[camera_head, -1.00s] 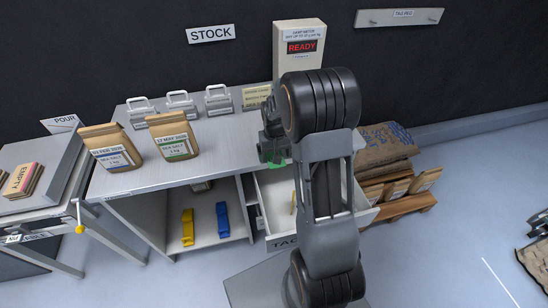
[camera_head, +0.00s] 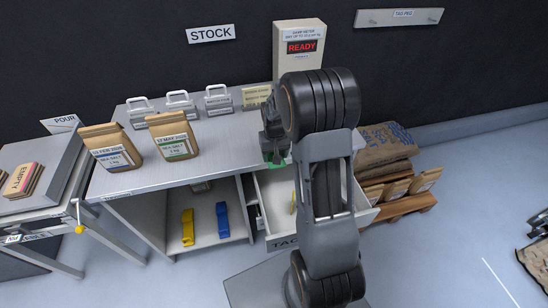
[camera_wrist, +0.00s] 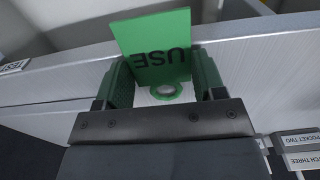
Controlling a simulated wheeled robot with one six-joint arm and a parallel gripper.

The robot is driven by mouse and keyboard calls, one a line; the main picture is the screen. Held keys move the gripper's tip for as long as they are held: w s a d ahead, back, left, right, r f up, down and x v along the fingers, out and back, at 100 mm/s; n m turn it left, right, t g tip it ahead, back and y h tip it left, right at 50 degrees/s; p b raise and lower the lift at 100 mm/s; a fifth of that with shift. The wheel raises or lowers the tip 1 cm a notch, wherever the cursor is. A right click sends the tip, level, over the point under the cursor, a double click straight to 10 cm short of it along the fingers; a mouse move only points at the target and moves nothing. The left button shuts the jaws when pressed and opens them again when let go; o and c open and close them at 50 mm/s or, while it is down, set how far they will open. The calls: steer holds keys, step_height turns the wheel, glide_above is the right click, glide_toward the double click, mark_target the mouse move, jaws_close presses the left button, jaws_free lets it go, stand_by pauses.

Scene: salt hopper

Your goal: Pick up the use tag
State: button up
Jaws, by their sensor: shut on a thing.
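The use tag (camera_wrist: 158,40) is a green plate with dark letters "USE", seen upside down in the wrist view, with a ring-shaped hole at its near end. My gripper (camera_wrist: 165,88) is shut on the tag, one finger on each side of its near end. In the head view my gripper (camera_head: 274,148) is beside the right part of the stock table, and a small green part of the tag (camera_head: 277,164) shows below it. My arm hides part of the open drawer.
The open drawer (camera_head: 268,206) lies below the gripper. Two packets, the left packet (camera_head: 111,150) and the right packet (camera_head: 174,138), stand on the table (camera_head: 218,150). A meter box (camera_head: 300,65) reads READY. A tag peg board (camera_head: 400,18) hangs upper right.

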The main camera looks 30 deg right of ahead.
steer(key=shift+c, duration=1.2)
steer(key=shift+r, duration=0.1)
steer(key=shift+r, duration=0.2)
steer(key=r, duration=0.3)
steer(key=shift+s+d+r, duration=0.15)
steer(key=shift+s+r, duration=0.1)
steer(key=shift+r, duration=0.05)
steer(key=s+d+r, duration=0.5)
steer(key=s+r, duration=0.4)
steer(key=s, duration=0.3)
steer(key=shift+d, duration=0.35)
